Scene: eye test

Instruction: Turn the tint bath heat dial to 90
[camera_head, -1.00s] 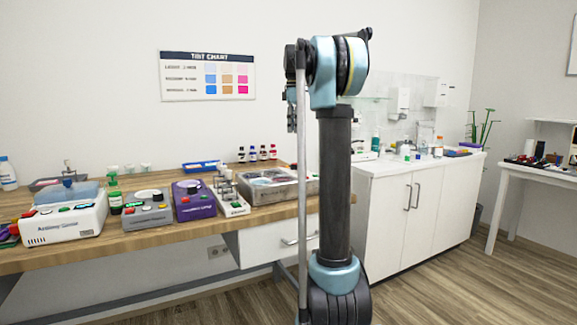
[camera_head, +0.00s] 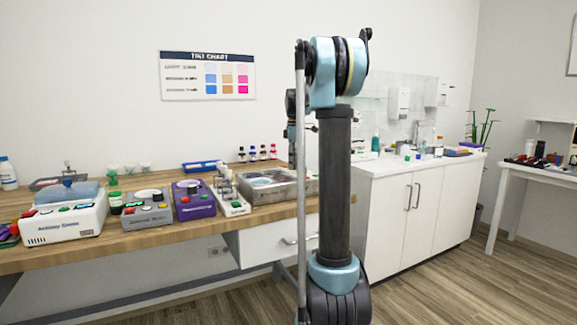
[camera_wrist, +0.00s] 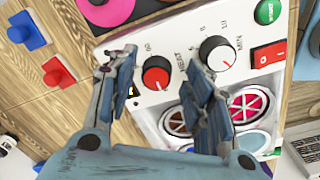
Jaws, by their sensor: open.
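In the wrist view, the tint bath's light panel (camera_wrist: 143,101) carries a round red dial (camera_wrist: 156,74) with a dark base and a white pointer mark. The word HEAT is printed beside it, and a small number near its rim is hard to read. My gripper (camera_wrist: 162,60) is open and empty, its two fingers on either side of the red dial in the picture. I cannot tell how far above the dial the fingertips are. A black-and-white dial (camera_wrist: 217,53) marked MIN sits to the right.
A red rocker switch (camera_wrist: 268,53) and a green button (camera_wrist: 267,11) lie right of the dials. Round wells (camera_wrist: 248,103) with coloured contents sit below, partly behind the right finger. In the head view, several devices, including a purple one (camera_head: 195,207), crowd the wooden bench (camera_head: 60,258).

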